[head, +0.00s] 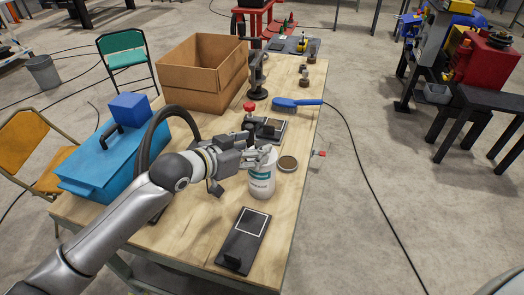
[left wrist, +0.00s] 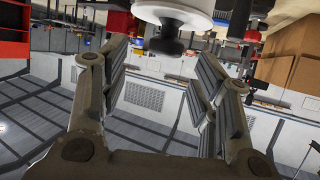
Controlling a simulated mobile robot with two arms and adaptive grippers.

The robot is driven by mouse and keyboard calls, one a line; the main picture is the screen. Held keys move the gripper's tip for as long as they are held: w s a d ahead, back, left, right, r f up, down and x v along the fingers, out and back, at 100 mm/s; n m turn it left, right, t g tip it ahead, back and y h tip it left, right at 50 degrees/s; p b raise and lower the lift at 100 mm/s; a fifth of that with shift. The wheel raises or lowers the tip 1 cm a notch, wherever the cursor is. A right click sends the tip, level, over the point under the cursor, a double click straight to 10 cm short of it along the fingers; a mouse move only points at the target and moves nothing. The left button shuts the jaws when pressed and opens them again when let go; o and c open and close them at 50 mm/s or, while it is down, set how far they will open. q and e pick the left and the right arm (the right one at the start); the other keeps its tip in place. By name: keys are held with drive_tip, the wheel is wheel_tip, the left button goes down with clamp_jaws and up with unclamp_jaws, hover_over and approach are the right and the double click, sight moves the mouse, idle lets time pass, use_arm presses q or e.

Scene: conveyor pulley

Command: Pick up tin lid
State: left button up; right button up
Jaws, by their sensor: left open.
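A white tin (head: 262,184) with a green label stands upright near the right edge of the workbench. My left gripper (head: 265,157) reaches in at its top and hides most of the top from the head. In the left wrist view, which looks upside down, the white tin lid (left wrist: 178,12) shows at the top edge with a dark knob (left wrist: 172,43). The knob appears between the two spread fingers, near their tips. My left gripper is open and holds nothing. My right gripper is in neither view.
A round shallow piece with a brown face (head: 287,163) lies just right of the tin. A dark plate (head: 243,240) lies in front. A blue toolbox (head: 125,150), a cardboard box (head: 200,75) and a blue-handled brush (head: 297,103) are also on the workbench (head: 190,240).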

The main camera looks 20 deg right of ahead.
sight(261, 144)
use_arm(q)
drive_tip(key=shift+w+d+f+p, duration=0.15)
drive_tip(key=shift+w+d+p, duration=0.15)
drive_tip(key=shift+d+p, duration=0.1)
drive_tip(key=p+x, duration=0.1)
drive_tip(key=x, duration=0.2)
drive_tip(key=shift+w+a, duration=0.15)
drive_tip(key=shift+w+d+f, duration=0.25)
drive_tip(key=shift+d+f, duration=0.1)
drive_tip(key=shift+d, duration=0.15)
drive_tip(key=shift+c, duration=0.7)
drive_tip(key=c, duration=1)
